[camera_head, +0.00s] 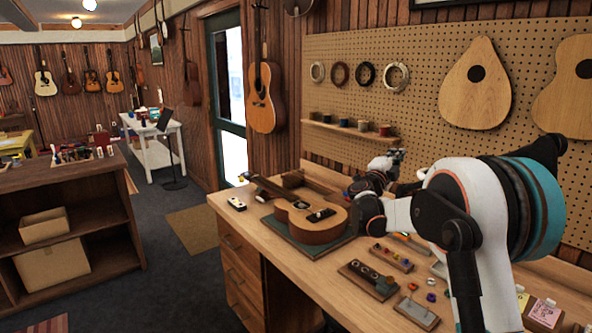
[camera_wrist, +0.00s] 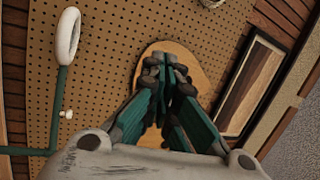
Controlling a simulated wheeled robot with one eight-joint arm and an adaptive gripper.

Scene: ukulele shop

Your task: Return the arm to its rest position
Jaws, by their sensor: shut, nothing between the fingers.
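My white and black arm rises over the right side of the workbench (camera_head: 256,207) in the head view. Its gripper (camera_head: 398,154) is at the far end, in front of the pegboard and above the bench, small and partly hidden behind my arm links. In the wrist view my gripper (camera_wrist: 172,68) has its fingers together with nothing between them. The fingers point toward the pegboard (camera_wrist: 110,50) and a pale wooden body plate (camera_wrist: 203,62) hanging on it.
A ukulele (camera_head: 300,215) lies on a dark green mat (camera_head: 296,242) on the bench. A wooden block with hardware (camera_head: 368,279) and small parts lie near my arm. A shelf of spools (camera_head: 350,128) is on the pegboard. The floor left of the bench is open.

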